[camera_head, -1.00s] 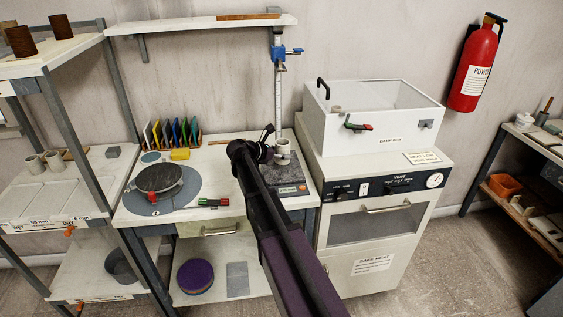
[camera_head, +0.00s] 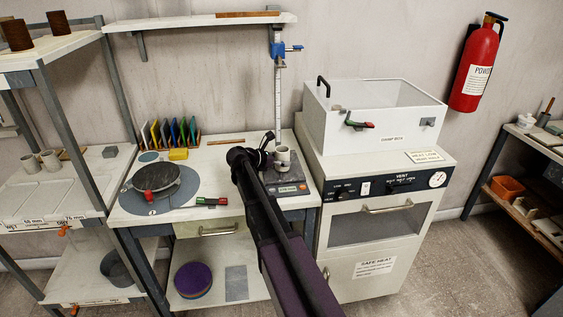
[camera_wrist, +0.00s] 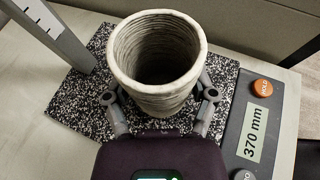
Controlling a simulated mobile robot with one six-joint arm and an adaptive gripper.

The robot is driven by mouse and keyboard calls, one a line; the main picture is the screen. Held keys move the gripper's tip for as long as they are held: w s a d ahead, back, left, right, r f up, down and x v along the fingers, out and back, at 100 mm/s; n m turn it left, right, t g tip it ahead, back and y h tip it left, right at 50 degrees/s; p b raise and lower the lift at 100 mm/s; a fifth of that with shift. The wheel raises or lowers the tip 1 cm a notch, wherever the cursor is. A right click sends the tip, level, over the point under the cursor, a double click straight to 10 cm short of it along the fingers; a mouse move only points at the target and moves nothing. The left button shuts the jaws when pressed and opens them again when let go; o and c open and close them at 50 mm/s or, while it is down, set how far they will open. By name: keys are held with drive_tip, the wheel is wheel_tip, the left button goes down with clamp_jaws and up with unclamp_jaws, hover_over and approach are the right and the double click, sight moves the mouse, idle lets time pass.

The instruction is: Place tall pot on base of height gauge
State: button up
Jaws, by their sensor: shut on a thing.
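The tall pot (camera_wrist: 157,62) is a pale grey ridged clay cylinder, open at the top. It is upright over the speckled base of the height gauge (camera_wrist: 80,105) in the wrist view; I cannot tell whether its bottom touches the base. My gripper (camera_wrist: 161,98) is shut on the pot, one finger on each side. In the head view the pot (camera_head: 283,157) shows just past my gripper (camera_head: 268,150), in front of the gauge's upright scale (camera_head: 279,100). The gauge's blue slider (camera_head: 280,49) is high above the pot. A display (camera_wrist: 255,132) beside the base reads 370 mm.
A white damp box (camera_head: 370,115) stands on the oven cabinet to the right. A turntable (camera_head: 155,178), a green and red tool (camera_head: 212,201) and a rack of coloured cards (camera_head: 172,133) are to the left on the bench. A shelf (camera_head: 200,22) is above.

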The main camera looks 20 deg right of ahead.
drive_tip(key=shift+f, duration=0.15)
drive_tip(key=o, duration=1.1)
drive_tip(key=shift+s+a+r+p, duration=0.1)
drive_tip(key=shift+a+r+p, duration=0.25)
drive_tip(key=shift+a+r, duration=0.2)
drive_tip(key=p+v, duration=0.4)
drive_tip(key=v, duration=0.6)
drive_tip(key=shift+a, duration=0.4)
